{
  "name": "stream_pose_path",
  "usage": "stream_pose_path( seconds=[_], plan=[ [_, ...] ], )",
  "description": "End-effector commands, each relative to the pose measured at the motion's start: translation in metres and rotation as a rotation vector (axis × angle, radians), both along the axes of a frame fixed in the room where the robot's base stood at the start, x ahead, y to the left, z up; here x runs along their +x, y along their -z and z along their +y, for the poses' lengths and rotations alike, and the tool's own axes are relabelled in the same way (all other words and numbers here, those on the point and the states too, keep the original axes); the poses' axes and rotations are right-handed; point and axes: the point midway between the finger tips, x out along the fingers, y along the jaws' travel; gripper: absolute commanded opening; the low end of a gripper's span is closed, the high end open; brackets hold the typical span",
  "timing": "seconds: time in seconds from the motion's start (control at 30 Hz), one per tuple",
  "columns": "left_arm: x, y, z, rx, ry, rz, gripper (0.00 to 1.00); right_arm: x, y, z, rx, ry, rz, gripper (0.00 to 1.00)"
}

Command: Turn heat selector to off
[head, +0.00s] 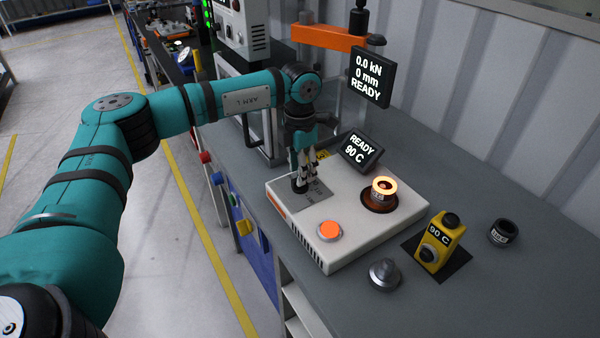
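The heat selector, a small black knob (299,187), sits on a dark label plate on the left rear part of a white heater box (349,245). My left gripper (305,177) points down right at the knob, its fingers partly covering it and the label. I cannot tell whether the fingers touch the knob or how far they are closed. The knob's pointer direction is not readable. A tilted display (361,150) behind reads "READY 90 C". My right gripper is not in view.
An orange button (330,231) and a glowing ring (383,189) around a small part are on the box. A yellow "90 C" unit (438,243), a metal knob-shaped part (384,274) and a dark cylinder (503,233) stand on the grey bench. An orange arm (327,37) overhangs behind.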

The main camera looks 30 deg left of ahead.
Motion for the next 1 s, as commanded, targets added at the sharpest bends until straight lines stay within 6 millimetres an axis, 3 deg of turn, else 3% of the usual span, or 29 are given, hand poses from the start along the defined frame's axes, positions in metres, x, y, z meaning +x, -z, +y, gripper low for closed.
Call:
stream_pose_path(
  seconds=[0.2,0.4,0.53,0.83,1.0],
  plan=[
    [0.0,0.022,0.0,0.0,0.0,0.0,0.38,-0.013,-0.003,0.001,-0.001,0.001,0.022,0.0],
    [0.0,0.027,0.0,0.0,0.0,-0.001,0.38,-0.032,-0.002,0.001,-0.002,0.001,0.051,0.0],
    [0.0,0.027,0.0,-0.001,0.0,-0.001,0.38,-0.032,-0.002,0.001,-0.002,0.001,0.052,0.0],
    [0.0,0.026,0.0,-0.001,0.0,-0.001,0.01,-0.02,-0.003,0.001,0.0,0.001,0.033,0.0],
    [0.001,0.026,0.0,0.0,0.0,-0.001,0.0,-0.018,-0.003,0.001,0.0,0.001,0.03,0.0]
  ],
)
